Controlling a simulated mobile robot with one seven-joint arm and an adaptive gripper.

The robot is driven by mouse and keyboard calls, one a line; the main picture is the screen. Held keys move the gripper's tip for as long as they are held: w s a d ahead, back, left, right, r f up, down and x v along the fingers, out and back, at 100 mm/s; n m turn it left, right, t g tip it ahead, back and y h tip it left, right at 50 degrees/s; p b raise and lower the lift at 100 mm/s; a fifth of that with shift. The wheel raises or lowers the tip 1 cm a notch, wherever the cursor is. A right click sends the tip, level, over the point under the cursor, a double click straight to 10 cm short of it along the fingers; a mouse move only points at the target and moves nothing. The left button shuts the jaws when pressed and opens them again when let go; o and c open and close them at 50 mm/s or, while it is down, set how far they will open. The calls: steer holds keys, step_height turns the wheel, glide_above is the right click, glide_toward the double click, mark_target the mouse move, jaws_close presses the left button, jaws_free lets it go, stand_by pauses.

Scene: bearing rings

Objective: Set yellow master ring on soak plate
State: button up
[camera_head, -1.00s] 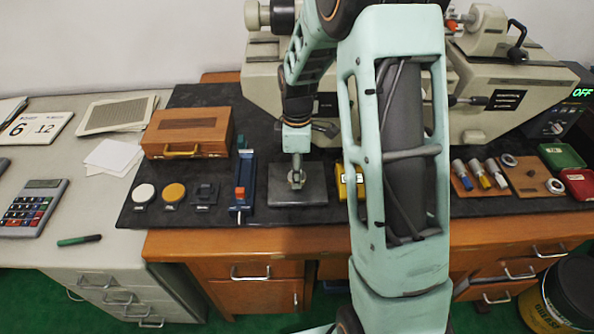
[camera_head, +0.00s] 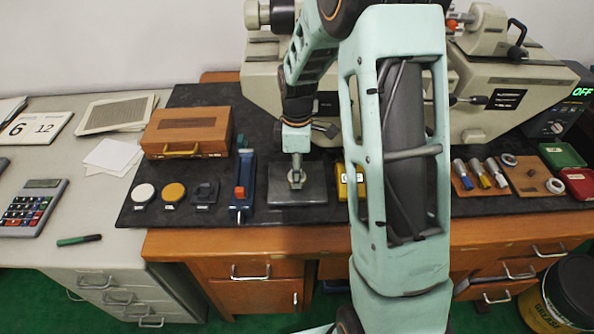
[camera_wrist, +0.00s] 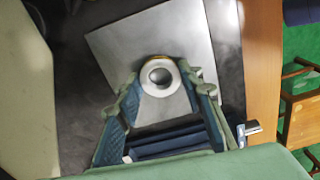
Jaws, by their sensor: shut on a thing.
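The yellow master ring (camera_wrist: 147,80) is a pale metal ring with a yellow edge showing at its far side. My gripper (camera_wrist: 160,78) is shut on it, with the ring between the fingertips in the wrist view. In the head view my gripper (camera_head: 296,180) points down over the middle of the soak plate (camera_head: 312,197), a flat grey metal square. The plate also fills much of the wrist view (camera_wrist: 120,45). The ring is over the plate, low and close to it; I cannot tell whether it touches. The fingers hide part of the ring.
A blue stand with a red part (camera_head: 240,195) is just left of the plate. A yellow block (camera_head: 343,185) stands right, partly behind my arm. A wooden case (camera_head: 187,130) and round pads are farther left. A large beige machine (camera_head: 270,90) stands behind.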

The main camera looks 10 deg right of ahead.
steer(key=shift+f, duration=0.2)
steer(key=o, duration=1.3)
step_height(320, 180, up, 9)
steer(key=p, duration=0.5)
steer(key=shift+f+p, duration=0.2)
steer(key=shift+p, duration=0.15)
